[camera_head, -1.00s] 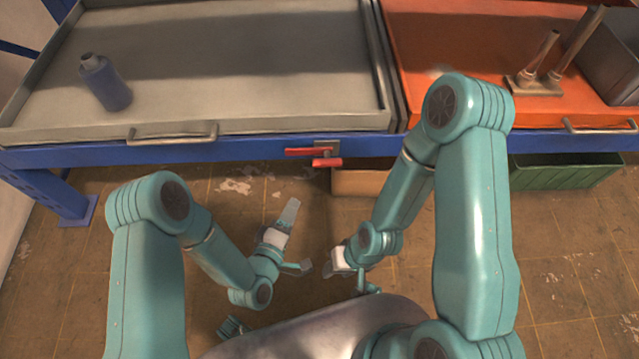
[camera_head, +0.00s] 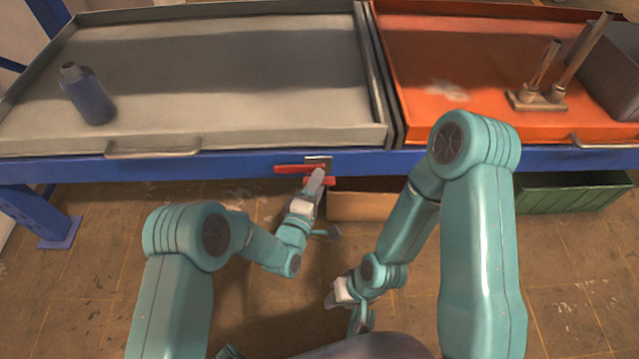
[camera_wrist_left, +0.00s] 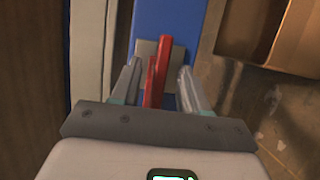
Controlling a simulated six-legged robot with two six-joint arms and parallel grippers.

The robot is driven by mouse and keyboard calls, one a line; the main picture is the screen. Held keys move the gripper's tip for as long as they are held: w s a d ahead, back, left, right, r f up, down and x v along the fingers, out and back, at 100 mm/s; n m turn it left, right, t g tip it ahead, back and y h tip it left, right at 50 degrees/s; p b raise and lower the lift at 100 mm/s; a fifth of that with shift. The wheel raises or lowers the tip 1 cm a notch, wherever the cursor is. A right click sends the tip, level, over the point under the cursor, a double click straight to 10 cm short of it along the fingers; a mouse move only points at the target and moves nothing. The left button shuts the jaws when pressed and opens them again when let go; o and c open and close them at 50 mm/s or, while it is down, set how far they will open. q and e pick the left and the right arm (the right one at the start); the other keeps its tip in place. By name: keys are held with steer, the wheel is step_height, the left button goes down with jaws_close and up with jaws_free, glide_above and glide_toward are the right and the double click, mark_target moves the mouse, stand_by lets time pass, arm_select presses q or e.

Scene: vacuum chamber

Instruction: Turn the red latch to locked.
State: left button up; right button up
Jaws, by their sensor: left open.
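The red latch (camera_head: 293,169) is on the blue front beam of the bench, on a small grey plate (camera_head: 318,160). Its long red bar lies about level, pointing left, and a shorter red part shows just below it. My left gripper (camera_head: 318,183) is at the latch, covering part of it. In the left wrist view my left gripper (camera_wrist_left: 158,78) is open, with one finger on each side of the red latch (camera_wrist_left: 163,62). I cannot tell whether the fingers touch it. My right gripper (camera_head: 338,295) hangs low over the floor, away from the latch; its fingers are too small to judge.
A grey tray (camera_head: 230,100) with a handle (camera_head: 153,148) holds a blue bottle (camera_head: 88,95). An orange tray (camera_head: 440,60) holds a stand with pipes (camera_head: 538,98). Below the beam (camera_head: 400,162) are a cardboard box (camera_head: 365,206) and a green crate (camera_head: 570,200).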

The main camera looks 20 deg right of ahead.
arm_select(q)
steer(key=shift+x, duration=0.8)
jaws_close()
